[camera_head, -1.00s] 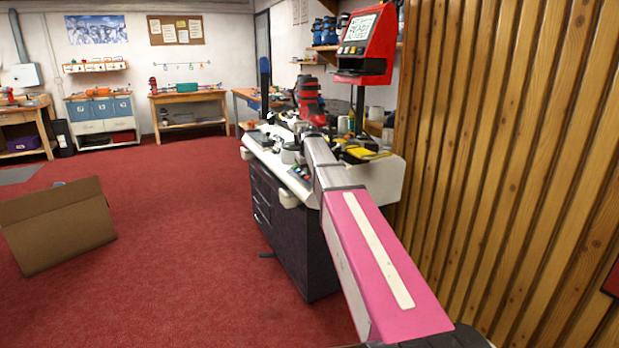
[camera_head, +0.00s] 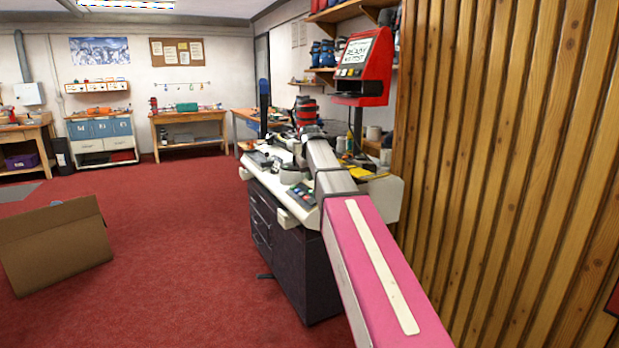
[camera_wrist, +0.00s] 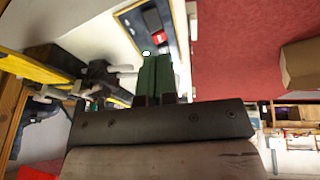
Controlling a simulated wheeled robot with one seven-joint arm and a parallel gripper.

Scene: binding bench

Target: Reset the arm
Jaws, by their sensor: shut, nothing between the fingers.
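My arm stretches forward over the binding bench (camera_head: 378,188), its pink link near me and its grey link beyond. In the wrist view my gripper (camera_wrist: 159,58) shows two green fingers closed together with nothing between them. The fingers are above the pale bench top, close to a dark panel with a red button (camera_wrist: 158,37). In the head view the fingers are hidden behind my own arm and the clutter on the bench.
A red machine with a screen (camera_head: 362,66) stands at the bench's back right, and a red and black boot (camera_head: 305,112) stands on the bench. A slatted wood wall (camera_head: 480,150) is close on the right. A cardboard box (camera_head: 55,245) lies left. Red carpet between is clear.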

